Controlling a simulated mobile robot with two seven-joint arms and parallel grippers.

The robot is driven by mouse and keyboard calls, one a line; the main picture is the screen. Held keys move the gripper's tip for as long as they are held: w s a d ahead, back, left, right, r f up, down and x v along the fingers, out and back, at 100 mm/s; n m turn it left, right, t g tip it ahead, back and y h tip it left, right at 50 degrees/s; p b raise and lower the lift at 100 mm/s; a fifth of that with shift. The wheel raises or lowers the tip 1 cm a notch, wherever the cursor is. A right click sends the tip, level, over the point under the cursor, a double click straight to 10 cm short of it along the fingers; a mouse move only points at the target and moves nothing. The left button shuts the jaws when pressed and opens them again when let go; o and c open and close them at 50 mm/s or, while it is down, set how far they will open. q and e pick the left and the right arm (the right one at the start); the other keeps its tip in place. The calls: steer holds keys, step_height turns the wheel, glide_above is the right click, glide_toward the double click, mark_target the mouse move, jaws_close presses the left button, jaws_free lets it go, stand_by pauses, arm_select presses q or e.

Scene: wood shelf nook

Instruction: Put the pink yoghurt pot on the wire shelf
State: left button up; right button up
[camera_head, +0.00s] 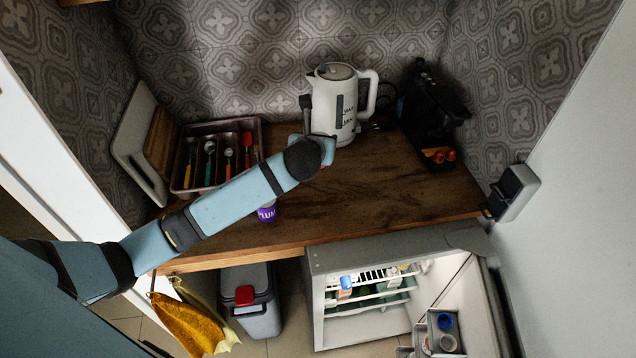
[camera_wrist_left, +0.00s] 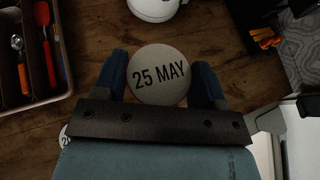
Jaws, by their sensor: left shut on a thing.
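My left gripper (camera_head: 322,150) is over the wooden counter, in front of the kettle. In the left wrist view its two blue fingers (camera_wrist_left: 165,82) are closed on either side of a pot with a round pale lid (camera_wrist_left: 159,75) reading "25 MAY". The pot's side is hidden there, and my arm hides nearly all of it in the head view, so its pink colour cannot be confirmed. A purple pot (camera_head: 267,213) marked "PLUM" stands on the counter behind my forearm. The wire shelf (camera_head: 372,291) is inside the open fridge at lower right. My right gripper is not in view.
A white kettle (camera_head: 342,105) stands at the back. A cutlery tray (camera_head: 262,131) is at left and a black machine (camera_head: 436,105) at right. Bottles stand on the fridge shelves; the open door (camera_head: 470,300) holds jars. A bin (camera_head: 252,300) stands below.

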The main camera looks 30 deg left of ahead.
arm_select(q)
step_height(320, 180, down, 13)
steer(key=shift+f, duration=0.2)
stand_by(0.4)
steer(key=o, duration=1.1)
steer(key=shift+f, duration=0.1)
steer(key=shift+c, duration=0.2)
